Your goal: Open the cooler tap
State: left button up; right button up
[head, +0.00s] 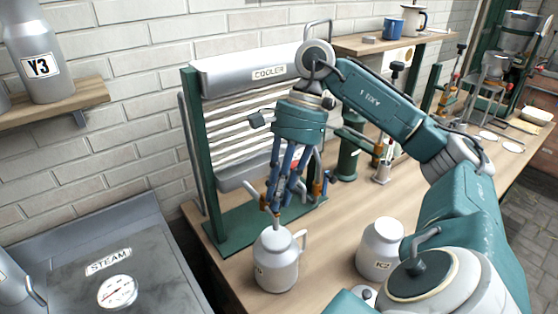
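The cooler (240,75) has a grey labelled top trough and pale ribbed tubes in a green frame. My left gripper is out of view.
A white can labelled K2 (380,250) stands on the wooden bench (335,245) to the right. A grey steam unit (90,265) with a gauge is at lower left. A shelf at upper left bears a can labelled Y3 (40,55). A blue mug (393,28) stands on the back shelf.

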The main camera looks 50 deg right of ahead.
jog(key=o, duration=0.4)
jog(key=shift+r, duration=0.15)
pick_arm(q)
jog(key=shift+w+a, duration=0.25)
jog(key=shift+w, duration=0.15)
pick_arm(e)
jog(key=v, duration=1.1)
jog(key=shift+r, duration=0.4)
jog(key=shift+d, duration=0.2)
jog(key=shift+a, duration=0.1)
dwell(0.4)
